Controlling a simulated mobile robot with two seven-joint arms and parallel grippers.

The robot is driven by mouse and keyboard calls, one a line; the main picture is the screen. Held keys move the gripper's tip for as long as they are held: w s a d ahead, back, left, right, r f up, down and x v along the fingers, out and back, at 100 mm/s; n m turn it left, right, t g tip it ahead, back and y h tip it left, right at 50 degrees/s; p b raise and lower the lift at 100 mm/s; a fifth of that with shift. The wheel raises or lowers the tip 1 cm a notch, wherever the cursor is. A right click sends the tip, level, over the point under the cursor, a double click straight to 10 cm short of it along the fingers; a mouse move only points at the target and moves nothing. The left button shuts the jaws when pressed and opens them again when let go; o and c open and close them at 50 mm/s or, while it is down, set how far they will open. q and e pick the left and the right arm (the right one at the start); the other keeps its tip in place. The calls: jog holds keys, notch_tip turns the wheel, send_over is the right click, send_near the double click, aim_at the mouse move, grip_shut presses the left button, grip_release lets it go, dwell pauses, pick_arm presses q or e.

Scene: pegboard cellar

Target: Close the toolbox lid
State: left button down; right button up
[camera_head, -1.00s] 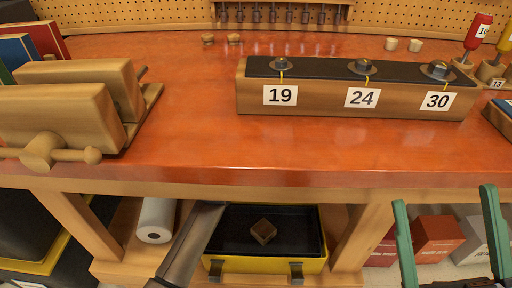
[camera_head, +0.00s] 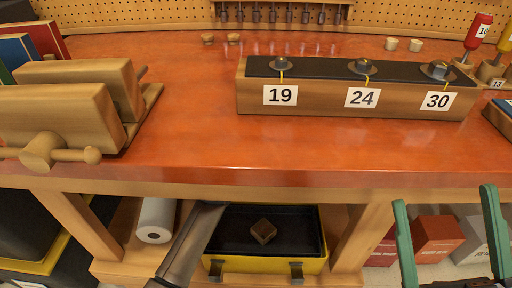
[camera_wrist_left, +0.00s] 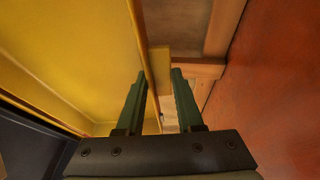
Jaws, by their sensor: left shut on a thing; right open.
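The yellow toolbox (camera_head: 230,264) stands on the shelf under the bench, open, with a black inside and two dark latches on its front. A small brown block lies inside it. In the left wrist view, the wide yellow panel that looks like its lid (camera_wrist_left: 85,50) fills the left side. My left gripper (camera_wrist_left: 160,78) is shut on the edge of this panel. In the head view that gripper and the lid are hidden; only my left arm shows, beside the toolbox. My right gripper (camera_head: 445,200) is open and empty, in front of the bench at lower right.
The red bench top (camera_head: 200,145) overhangs the shelf. Wooden legs stand on both sides of the toolbox. A white paper roll (camera_head: 156,220) lies to its left, and red boxes (camera_head: 437,237) stand to the right. A wooden vise (camera_head: 60,120) and a numbered block (camera_head: 320,97) are on top.

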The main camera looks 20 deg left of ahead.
pick_arm(q)
jog(key=shift+r, duration=0.35)
